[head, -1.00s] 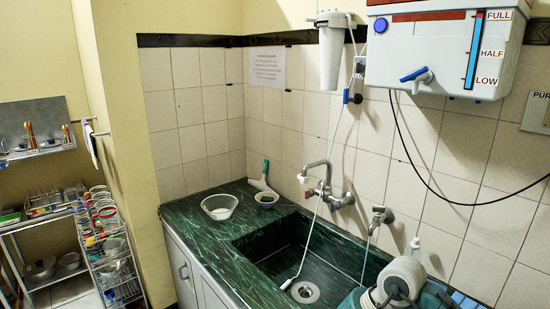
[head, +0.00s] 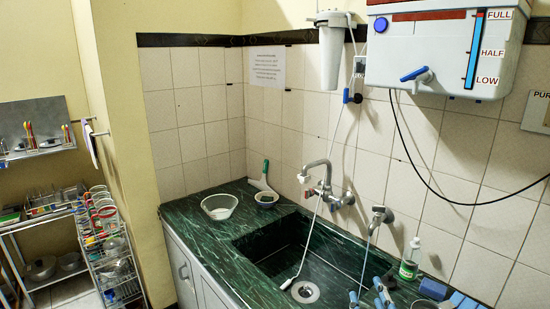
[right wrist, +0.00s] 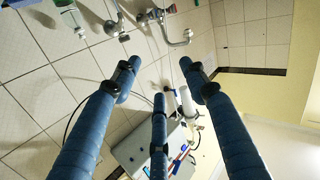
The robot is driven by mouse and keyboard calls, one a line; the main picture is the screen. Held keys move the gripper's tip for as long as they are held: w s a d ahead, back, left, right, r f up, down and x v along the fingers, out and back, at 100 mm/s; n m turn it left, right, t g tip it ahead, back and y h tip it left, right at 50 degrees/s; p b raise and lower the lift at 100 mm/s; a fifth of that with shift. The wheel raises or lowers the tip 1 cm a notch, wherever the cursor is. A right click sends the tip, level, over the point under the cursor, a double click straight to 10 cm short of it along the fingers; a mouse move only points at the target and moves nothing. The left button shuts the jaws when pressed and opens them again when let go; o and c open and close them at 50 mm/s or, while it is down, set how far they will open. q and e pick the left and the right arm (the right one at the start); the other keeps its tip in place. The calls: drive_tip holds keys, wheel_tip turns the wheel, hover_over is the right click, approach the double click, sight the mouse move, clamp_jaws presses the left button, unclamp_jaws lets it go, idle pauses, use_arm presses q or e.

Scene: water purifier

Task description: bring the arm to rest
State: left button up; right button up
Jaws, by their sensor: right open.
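My right gripper (head: 372,290) shows at the bottom edge of the head view as blue fingers over the front part of the counter, right of the sink. In the right wrist view its three blue fingers (right wrist: 158,78) are spread apart, with nothing between them. The rest of the right arm is out of the head view. My left gripper is not in view.
A green marble counter (head: 190,225) holds a sink (head: 265,247), a bowl (head: 219,207) and a bottle (head: 410,260). Taps (head: 325,185) stick out from the tiled wall. A purifier tank (head: 440,55) and a white filter (head: 331,55) hang above. A rack (head: 105,250) stands left.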

drive_tip(key=s+d+f+m+g, duration=0.1)
drive_tip(key=s+f+g, duration=0.3)
drive_tip(key=s+f, duration=0.3)
drive_tip(key=s+d+f+g, duration=0.2)
drive_tip(key=s+f+g, duration=0.2)
drive_tip(key=f, duration=0.5)
drive_tip(key=s+a+f+n+g+y, duration=0.1)
drive_tip(key=s+a+f+g, duration=0.2)
drive_tip(key=s, duration=0.5)
drive_tip(key=s+f+g, duration=0.3)
drive_tip(key=s+f, duration=0.2)
drive_tip(key=s, duration=0.3)
wheel_tip(320, 180, down, 27)
drive_tip(key=s+g, duration=0.1)
drive_tip(key=s, duration=0.1)
drive_tip(key=s+d+f+g+b, duration=0.1)
drive_tip(key=s+d+f, duration=0.1)
drive_tip(key=s+f, duration=1.3)
drive_tip(key=shift+s+d+f+n, duration=0.4)
drive_tip(key=shift+s, duration=0.6)
drive_tip(key=shift+c, duration=0.5)
